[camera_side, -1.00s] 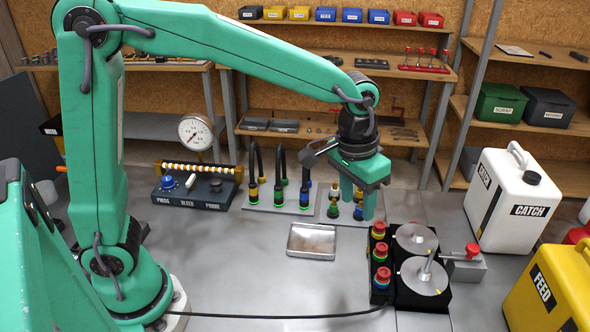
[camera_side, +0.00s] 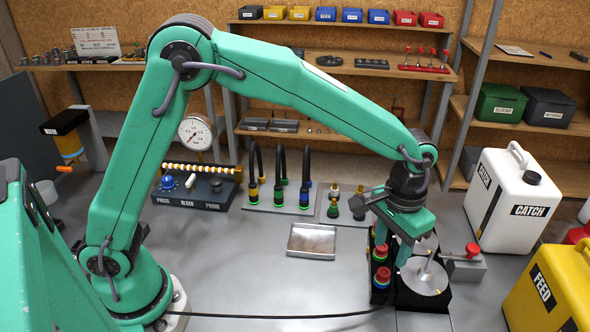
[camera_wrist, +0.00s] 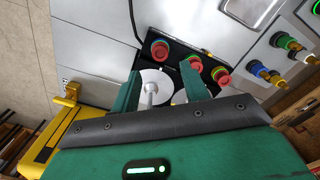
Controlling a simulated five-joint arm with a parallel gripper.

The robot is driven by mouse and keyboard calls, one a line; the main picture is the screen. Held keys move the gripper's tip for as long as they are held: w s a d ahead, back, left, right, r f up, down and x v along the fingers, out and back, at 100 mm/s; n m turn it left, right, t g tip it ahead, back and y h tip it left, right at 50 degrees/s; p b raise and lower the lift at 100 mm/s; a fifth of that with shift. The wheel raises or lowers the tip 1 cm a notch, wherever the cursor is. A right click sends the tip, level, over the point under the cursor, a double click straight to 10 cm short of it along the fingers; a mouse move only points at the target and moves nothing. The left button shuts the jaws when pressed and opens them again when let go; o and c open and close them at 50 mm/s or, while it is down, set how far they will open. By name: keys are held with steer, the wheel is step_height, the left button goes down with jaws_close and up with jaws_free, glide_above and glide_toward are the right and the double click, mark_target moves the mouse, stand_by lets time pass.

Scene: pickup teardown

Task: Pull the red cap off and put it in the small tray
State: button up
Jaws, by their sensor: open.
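Several red caps show: two stand in a column at the left edge of the black block, the middle one (camera_side: 380,252) and the front one (camera_side: 382,275); a third behind them is mostly hidden by my gripper. In the wrist view three red caps (camera_wrist: 160,50) line up beyond the fingers. The small tray (camera_side: 312,241) is shallow, silver and empty.
The black block (camera_side: 438,298) carries two silver discs, the front one (camera_side: 424,276) with an upright post. White CATCH (camera_side: 515,200) and yellow FEED (camera_side: 550,290) jugs stand right. Upright fittings stand behind the tray. A black cable crosses the front; bench around the tray is clear.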

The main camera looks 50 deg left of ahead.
mark_target(384, 272)
steer(key=shift+f, duration=3.5)
jaws_close()
